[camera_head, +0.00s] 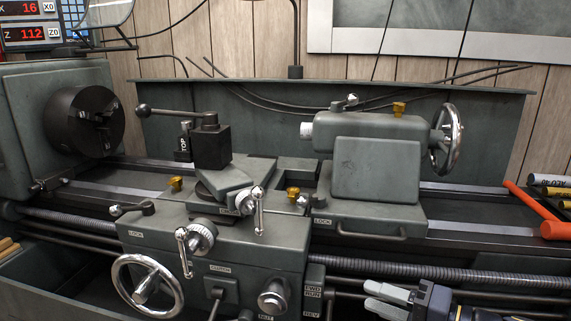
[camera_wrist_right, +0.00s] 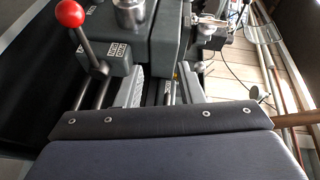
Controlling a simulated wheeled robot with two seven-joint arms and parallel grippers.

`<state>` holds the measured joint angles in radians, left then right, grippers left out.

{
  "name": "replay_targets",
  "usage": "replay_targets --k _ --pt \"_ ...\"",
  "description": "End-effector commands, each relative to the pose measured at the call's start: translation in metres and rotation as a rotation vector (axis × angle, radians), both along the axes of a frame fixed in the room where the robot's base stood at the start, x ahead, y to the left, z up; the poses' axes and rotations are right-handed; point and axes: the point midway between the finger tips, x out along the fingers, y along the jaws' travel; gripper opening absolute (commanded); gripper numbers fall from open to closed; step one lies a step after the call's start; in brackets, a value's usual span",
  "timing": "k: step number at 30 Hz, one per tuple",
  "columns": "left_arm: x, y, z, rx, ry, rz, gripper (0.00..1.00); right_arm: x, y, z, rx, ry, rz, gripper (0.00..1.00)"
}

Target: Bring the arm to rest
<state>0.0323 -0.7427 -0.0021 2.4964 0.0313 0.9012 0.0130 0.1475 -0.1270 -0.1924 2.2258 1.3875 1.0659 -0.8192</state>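My right gripper (camera_head: 376,295) shows at the bottom edge of the head view, right of centre, in front of the lathe. Its two light grey fingers point left, with a gap between them and nothing seen in it. The dark wrist behind them is cut off by the frame's bottom edge. In the right wrist view a broad dark grey part with screws fills the lower half, and the fingertips cannot be made out. My left arm and gripper are not in view.
The green-grey lathe fills the head view, with a chuck (camera_head: 87,121), tool post (camera_head: 211,146), tailstock (camera_head: 375,165) and handwheel (camera_head: 148,285). An orange-handled tool (camera_head: 540,212) lies at the right. A red-knobbed lever (camera_wrist_right: 70,14) shows in the wrist view.

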Motion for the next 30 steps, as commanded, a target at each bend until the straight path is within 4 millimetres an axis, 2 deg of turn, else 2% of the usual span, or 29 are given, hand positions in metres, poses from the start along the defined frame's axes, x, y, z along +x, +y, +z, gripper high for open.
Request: replay_targets --k 1,3,7,12,20,21,30 --pt "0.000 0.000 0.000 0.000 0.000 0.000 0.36 -0.029 0.014 -0.005 -0.083 0.025 0.069 0.34" --pt "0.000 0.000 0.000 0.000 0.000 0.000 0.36 -0.063 0.026 -0.022 -0.215 0.079 0.143 0.34" --pt "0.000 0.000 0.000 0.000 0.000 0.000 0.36 -0.111 0.027 -0.055 -0.455 0.154 0.198 0.34" --pt "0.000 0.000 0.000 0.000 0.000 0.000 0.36 -0.142 0.008 -0.085 -0.704 0.201 0.171 0.34" --pt "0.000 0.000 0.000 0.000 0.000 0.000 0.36 -0.164 -0.031 -0.109 -1.000 0.208 0.042 0.34" --pt "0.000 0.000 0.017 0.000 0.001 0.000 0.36 -0.163 -0.032 -0.092 -1.004 0.212 0.041 0.34" --pt "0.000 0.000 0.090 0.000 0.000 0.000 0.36 -0.163 -0.031 -0.020 -0.999 0.216 0.046 0.34"
